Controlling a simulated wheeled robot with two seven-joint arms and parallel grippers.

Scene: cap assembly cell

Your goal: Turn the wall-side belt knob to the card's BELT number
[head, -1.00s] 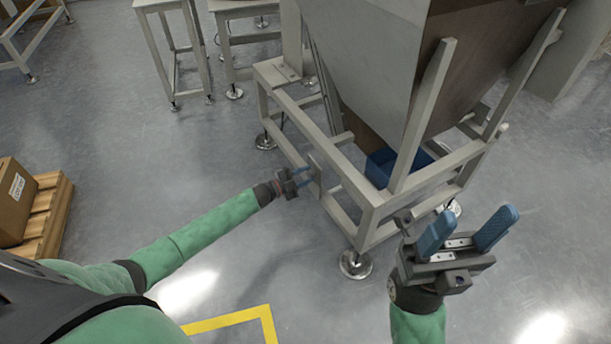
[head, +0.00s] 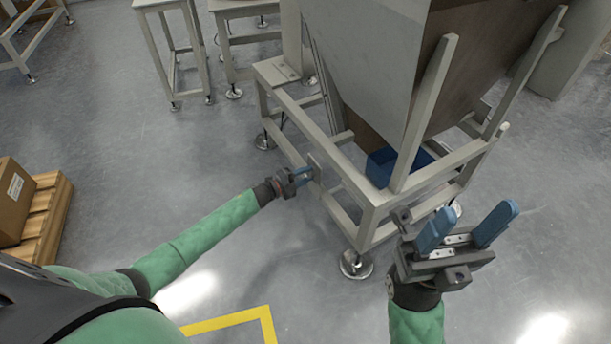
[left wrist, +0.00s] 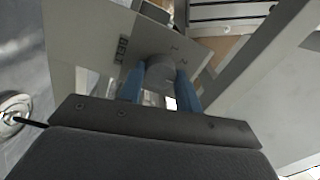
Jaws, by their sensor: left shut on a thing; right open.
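In the left wrist view a round grey knob (left wrist: 160,72) sits on a pale panel (left wrist: 75,45) marked BELT. The blue fingers of my left gripper (left wrist: 161,88) are shut on the knob, one on each side. In the head view my left gripper (head: 303,175) is at the small plate on the hopper frame's near left side, and the knob is hidden there. My right gripper (head: 467,231) is open and empty, right of the frame. The knob's pointer and setting are not readable. No card is seen.
A large grey hopper (head: 365,50) stands on a pale steel frame (head: 368,217) with round feet. A blue bin (head: 381,168) is inside the frame. A carton (head: 12,200) on a wooden pallet (head: 50,215) is at the left. The floor between is clear.

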